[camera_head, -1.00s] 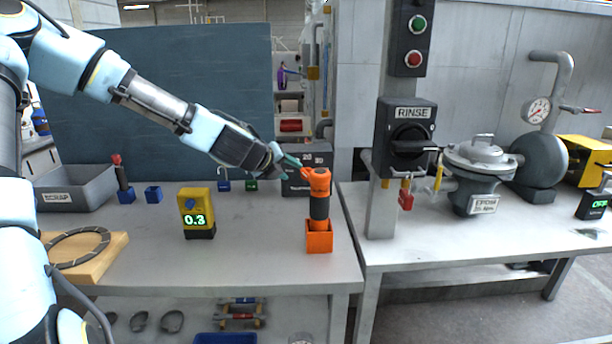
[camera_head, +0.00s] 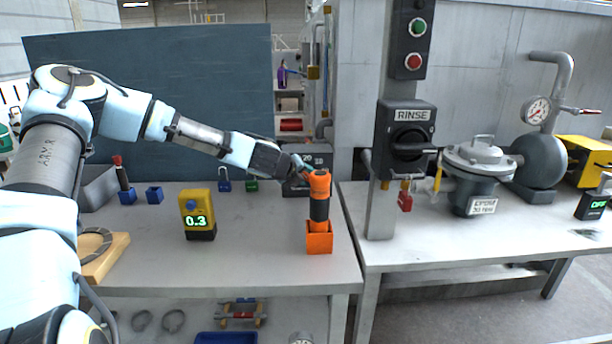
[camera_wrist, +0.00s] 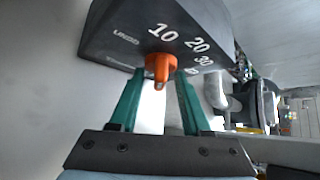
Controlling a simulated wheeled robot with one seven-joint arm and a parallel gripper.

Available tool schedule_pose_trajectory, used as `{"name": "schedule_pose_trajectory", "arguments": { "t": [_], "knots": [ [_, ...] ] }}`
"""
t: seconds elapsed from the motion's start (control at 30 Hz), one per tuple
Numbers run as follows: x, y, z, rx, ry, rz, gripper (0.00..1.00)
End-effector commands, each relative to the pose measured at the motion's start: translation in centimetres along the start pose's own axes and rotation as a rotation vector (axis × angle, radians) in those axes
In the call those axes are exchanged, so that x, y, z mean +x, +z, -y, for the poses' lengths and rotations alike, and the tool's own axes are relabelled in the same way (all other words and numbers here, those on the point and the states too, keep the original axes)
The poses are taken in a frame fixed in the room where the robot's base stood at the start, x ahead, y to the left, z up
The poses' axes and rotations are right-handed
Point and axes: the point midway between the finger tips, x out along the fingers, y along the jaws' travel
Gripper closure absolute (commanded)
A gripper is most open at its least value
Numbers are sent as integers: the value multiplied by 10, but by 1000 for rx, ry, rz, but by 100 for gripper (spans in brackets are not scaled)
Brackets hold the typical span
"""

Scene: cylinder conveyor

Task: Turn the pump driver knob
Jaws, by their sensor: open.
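The pump driver is a dark grey box (camera_wrist: 150,30) with white dial numbers 10, 20 and 30. In the head view, the box (camera_head: 296,188) stands at the back of the left bench, partly covered by my wrist and an orange-and-black tool. Its orange knob (camera_wrist: 160,68) shows in the wrist view. My gripper (camera_wrist: 160,80) is open, with one teal finger on each side of the knob. I cannot tell whether either finger touches it. In the head view the knob and my fingertips are hidden.
The orange-and-black tool (camera_head: 319,195) stands upright in an orange holder (camera_head: 319,243) in front of the driver. A yellow meter (camera_head: 197,213) reads 0.3. Blue (camera_head: 224,184) and green (camera_head: 251,185) padlocks stand behind. The bench's front middle is clear.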

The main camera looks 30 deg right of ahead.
Motion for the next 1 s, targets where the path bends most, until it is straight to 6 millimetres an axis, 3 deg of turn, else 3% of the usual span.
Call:
{"name": "schedule_pose_trajectory", "arguments": {
  "t": [0.3,0.73,1.0],
  "knots": [
    [3,0,-1,0,1,0,52],
    [2,0,-1,0,1,0,100],
    [2,0,-1,0,1,0,100]
  ]
}}
